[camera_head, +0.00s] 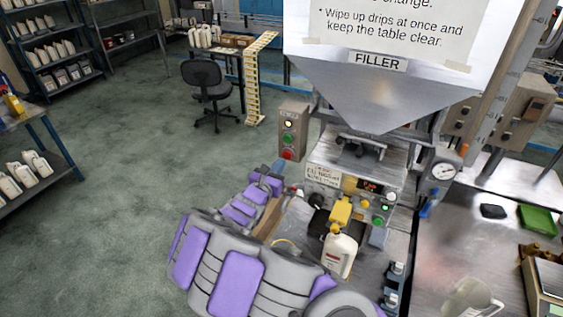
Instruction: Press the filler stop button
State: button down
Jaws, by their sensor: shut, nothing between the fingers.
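A grey control box (292,128) stands left of the filler's front, with a pale lamp on top, a green button (288,139) and a red button (287,154) below it. Its labels are too small to read, so I cannot confirm which is the stop button. My gripper (278,168) is shut and empty, at the end of my grey and purple arm. It appears just below and left of the red button; whether it touches the box is unclear. The filler (378,64) has a hopper above a front panel with a red display.
A white bottle (340,254) stands under the yellow nozzle part (341,212). A pressure gauge (443,171) is to the right. A green tray (537,220) and a scale (546,285) are on the right-hand metal table. Open floor lies left, with an office chair (208,80) behind.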

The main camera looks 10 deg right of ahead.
aim_at(286, 155)
jog(key=shift+x, duration=1.25)
jog(key=shift+a, duration=0.1)
jog(key=shift+w+d, duration=0.3)
jog(key=shift+w, duration=0.05)
jog(key=shift+w+d+r, duration=0.1)
jog(key=shift+w+r, duration=0.1)
jog(key=shift+d, duration=0.1)
jog(key=shift+s+a+f, duration=0.1)
jog(key=shift+s+a, duration=0.25)
jog(key=shift+s, duration=0.05)
jog(key=v, duration=1.2)
jog(key=shift+s+a, duration=0.2)
jog(key=shift+s, duration=0.1)
